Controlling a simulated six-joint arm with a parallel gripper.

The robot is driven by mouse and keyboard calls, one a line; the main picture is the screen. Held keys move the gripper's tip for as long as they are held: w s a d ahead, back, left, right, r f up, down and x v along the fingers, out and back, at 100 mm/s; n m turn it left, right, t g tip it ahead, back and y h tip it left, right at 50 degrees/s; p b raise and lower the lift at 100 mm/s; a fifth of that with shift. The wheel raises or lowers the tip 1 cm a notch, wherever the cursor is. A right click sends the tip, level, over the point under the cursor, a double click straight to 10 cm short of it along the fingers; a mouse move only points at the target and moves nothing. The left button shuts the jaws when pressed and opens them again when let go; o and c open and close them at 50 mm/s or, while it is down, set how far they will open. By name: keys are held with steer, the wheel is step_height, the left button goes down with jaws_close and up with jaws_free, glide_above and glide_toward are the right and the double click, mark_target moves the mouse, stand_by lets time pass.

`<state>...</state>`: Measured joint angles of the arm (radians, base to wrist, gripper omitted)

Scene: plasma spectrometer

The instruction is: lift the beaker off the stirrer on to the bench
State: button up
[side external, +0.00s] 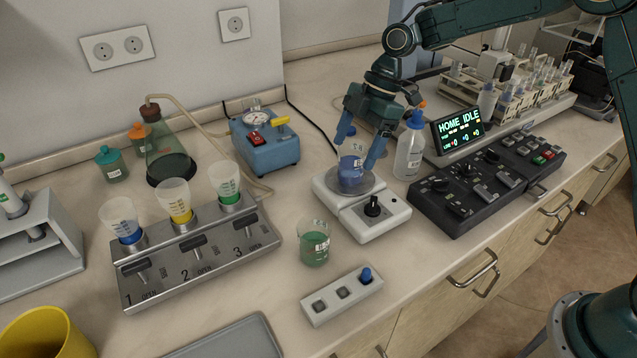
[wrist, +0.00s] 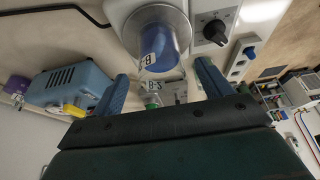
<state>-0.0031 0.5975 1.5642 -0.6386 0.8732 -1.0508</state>
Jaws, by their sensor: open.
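A beaker with blue liquid (side external: 351,172) stands on the round plate of the white stirrer (side external: 388,221). In the wrist view the beaker (wrist: 155,45) shows between the fingers, with the stirrer's black knob (wrist: 215,31) to its right. My gripper (side external: 358,156) points down over the stirrer, its blue fingers apart on either side of the beaker. It is open; in the wrist view the fingers (wrist: 160,88) stand clear of the glass. A second beaker with green liquid (side external: 314,246) stands on the bench (side external: 266,292) in front of the stirrer.
A wash bottle (side external: 409,150) and a control panel (side external: 486,185) stand close right of the stirrer. A blue pump (side external: 265,142) stands behind left, and a filter rack (side external: 200,255) lies left. A small switch box (side external: 341,296) sits in front. Some bare bench lies around the green beaker.

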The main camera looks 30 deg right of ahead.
mark_target(341, 180)
steer(key=shift+x, duration=2.2)
steer(key=shift+s, duration=0.1)
steer(key=c, duration=1.1)
steer(key=shift+c, duration=0.2)
steer(key=shift+r, duration=0.2)
steer(key=shift+r, duration=9.7)
steer(key=shift+r, duration=0.1)
